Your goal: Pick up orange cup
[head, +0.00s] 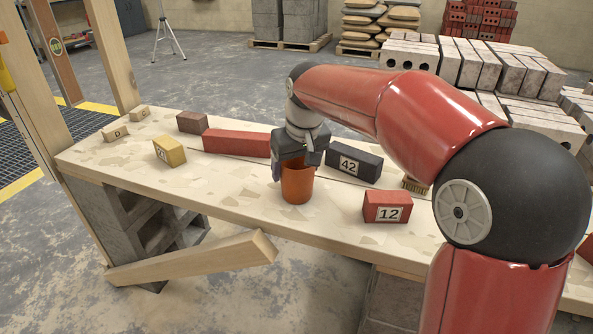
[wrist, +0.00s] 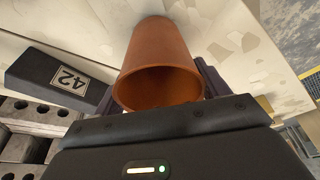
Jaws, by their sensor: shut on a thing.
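The orange cup (head: 297,184) stands upright at the middle of the bench, near its front edge, in the head view. In the wrist view the cup (wrist: 158,55) fills the middle, its open mouth facing the camera. My gripper (head: 298,165) comes down from above, with its fingers on either side of the cup. In the wrist view the dark fingers of my gripper (wrist: 158,92) show at the left and right of the cup's rim. It is shut on the cup. I cannot tell whether the cup's base touches the bench.
The bench (head: 240,190) also holds a black block marked 42 (head: 353,164), a red block marked 12 (head: 387,207), a long red block (head: 236,143), a yellow block (head: 169,151) and a brown block (head: 191,123). A brush (head: 415,186) lies right of the black block.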

